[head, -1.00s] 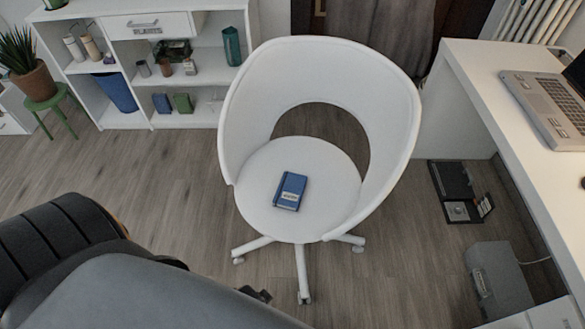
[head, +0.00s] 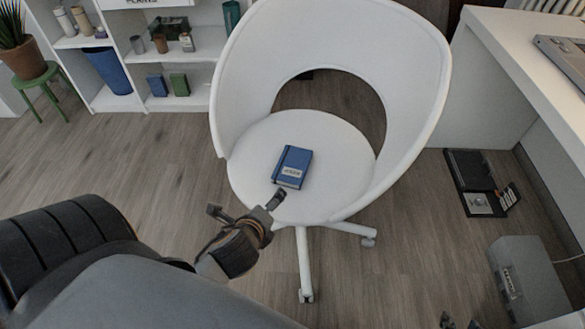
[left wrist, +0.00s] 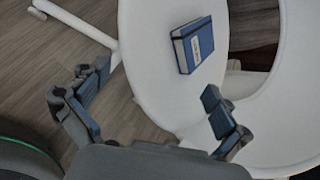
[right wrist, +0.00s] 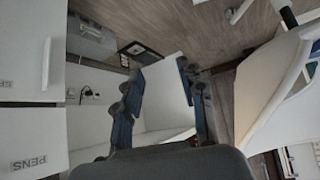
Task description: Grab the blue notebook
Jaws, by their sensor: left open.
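The blue notebook (head: 293,165) with a pale label lies flat on the white chair's seat (head: 345,155). It also shows in the left wrist view (left wrist: 193,45), beyond the fingertips. My left gripper (head: 245,206) is open and empty at the near left edge of the seat, short of the notebook and apart from it. In the left wrist view, its fingers (left wrist: 155,84) are spread wide. My right gripper (head: 461,322) barely shows at the bottom right of the head view. In the right wrist view, its fingers (right wrist: 160,74) are apart, away from the notebook.
The chair's curved back (head: 420,60) rises behind and right of the seat. A white desk (head: 520,35) stands at right, with a grey box (head: 530,280) below it. A white shelf (head: 120,103) with smaller blue and green books stands at back left.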

